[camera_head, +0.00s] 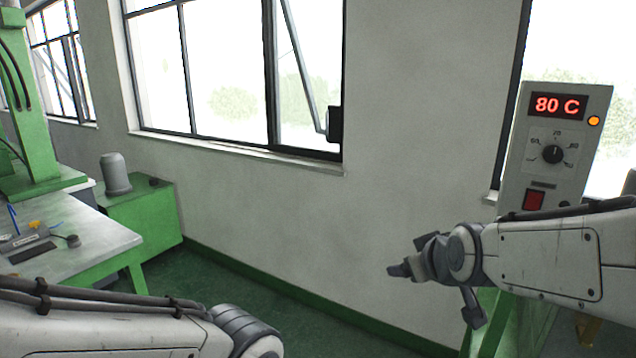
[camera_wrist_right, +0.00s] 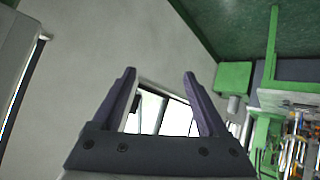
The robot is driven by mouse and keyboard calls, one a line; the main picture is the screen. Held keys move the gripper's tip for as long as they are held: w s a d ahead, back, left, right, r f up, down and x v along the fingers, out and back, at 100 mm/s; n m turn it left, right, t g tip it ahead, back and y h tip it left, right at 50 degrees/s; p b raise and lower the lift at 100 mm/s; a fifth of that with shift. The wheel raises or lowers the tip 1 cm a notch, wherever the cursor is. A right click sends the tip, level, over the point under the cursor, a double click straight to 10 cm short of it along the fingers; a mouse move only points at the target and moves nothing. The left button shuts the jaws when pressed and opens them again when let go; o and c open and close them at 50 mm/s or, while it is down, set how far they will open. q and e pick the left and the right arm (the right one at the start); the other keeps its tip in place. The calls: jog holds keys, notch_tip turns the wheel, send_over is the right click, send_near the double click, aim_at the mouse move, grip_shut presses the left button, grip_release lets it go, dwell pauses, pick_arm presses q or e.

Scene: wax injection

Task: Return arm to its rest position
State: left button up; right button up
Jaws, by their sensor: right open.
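My right arm comes in from the right in the head view, in front of the control box. Its gripper (camera_head: 401,269) points left, in the air before the grey wall. In the right wrist view my right gripper (camera_wrist_right: 160,80) is open, with its two dark fingers apart and nothing between them. My left arm shows at the lower left of the head view, but its gripper is out of the frame.
A control box (camera_head: 572,105) reading "80 C" stands behind my right arm. A grey-topped table (camera_head: 95,240) and a green cabinet (camera_head: 150,215) stand at the left. The green floor (camera_head: 225,285) between the arms looks clear.

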jog(key=s+a+f+n+g+y, duration=0.2)
jog(key=s+a+f+g, duration=0.3)
jog(key=s+a, duration=0.4)
jog(key=s+a+f+n+g, duration=0.1)
jog(key=s+f+g, duration=0.1)
jog(key=s, duration=0.6)
jog(key=s+a+f+g+h, duration=0.1)
jog(key=s+a+f+g, duration=0.1)
jog(key=s+f, duration=0.3)
jog(key=s+g, duration=0.1)
jog(key=s, duration=0.3)
jog(key=shift+a+f+n, duration=0.15)
jog(key=shift+a+n, duration=0.15)
jog(key=shift+n, duration=0.1)
